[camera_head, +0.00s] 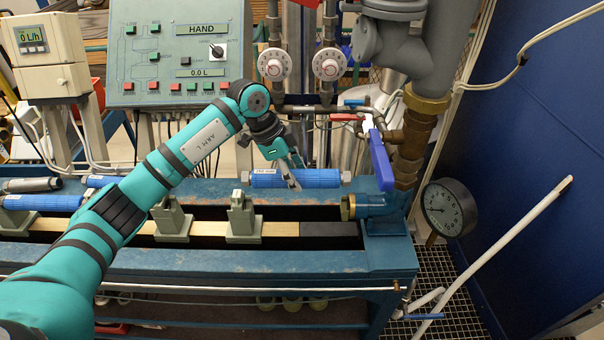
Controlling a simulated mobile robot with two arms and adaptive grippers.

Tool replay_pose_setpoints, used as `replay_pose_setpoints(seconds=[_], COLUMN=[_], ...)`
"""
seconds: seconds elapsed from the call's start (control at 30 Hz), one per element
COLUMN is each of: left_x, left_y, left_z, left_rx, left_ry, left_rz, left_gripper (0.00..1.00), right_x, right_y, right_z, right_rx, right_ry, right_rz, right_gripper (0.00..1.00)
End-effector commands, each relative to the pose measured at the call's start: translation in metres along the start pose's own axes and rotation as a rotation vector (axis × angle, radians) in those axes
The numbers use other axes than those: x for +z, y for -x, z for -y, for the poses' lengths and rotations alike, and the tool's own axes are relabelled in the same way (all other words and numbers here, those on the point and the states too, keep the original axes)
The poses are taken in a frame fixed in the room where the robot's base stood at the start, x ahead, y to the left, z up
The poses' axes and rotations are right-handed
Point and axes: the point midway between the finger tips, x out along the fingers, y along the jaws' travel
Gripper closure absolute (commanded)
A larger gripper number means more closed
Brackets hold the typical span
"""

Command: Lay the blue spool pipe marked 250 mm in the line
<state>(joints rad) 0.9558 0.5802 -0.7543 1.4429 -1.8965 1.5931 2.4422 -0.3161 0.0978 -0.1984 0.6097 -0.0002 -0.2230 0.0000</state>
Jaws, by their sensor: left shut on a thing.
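A blue spool pipe (322,178) with metal ends lies level across the picture, at the back edge of the bench; its small white label is too small to read. My left gripper (291,179) comes down from above and is shut on this pipe near its middle. I cannot tell whether the pipe touches the surface under it. The line's brass-ended blue fitting (370,204) is in front and to the right of the pipe. Two grey supports (243,220) and (172,221) stand on the rail to the left of that fitting. My right gripper is out of view.
Other blue pipes (40,202) lie at the bench's left. A blue-handled valve (381,160) and a pressure gauge (448,208) are at the right. The control panel (180,50) stands behind. The rail between support and fitting (300,230) is clear.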

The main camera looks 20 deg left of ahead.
Motion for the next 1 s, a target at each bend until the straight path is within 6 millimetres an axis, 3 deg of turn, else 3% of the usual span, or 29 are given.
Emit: replay_pose_setpoints(seconds=[0.3, 0.6, 0.8, 1.0], left_x=[0.008, 0.021, 0.022, 0.022], left_y=[-0.018, -0.048, -0.052, -0.051], left_z=[0.001, 0.001, 0.001, 0.001], left_rx=[-0.004, -0.004, -0.005, -0.005], left_ry=[0.006, 0.006, 0.005, 0.005], left_rz=[-0.001, -0.002, -0.003, -0.002], left_gripper=[1.00, 1.00, 1.00, 1.00], right_x=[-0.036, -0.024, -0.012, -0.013], right_y=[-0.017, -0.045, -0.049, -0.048], right_z=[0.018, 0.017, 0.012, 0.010], right_rx=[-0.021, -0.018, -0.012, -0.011], right_ry=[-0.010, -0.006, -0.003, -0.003], right_rz=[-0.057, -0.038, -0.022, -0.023], right_gripper=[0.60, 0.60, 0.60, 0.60])
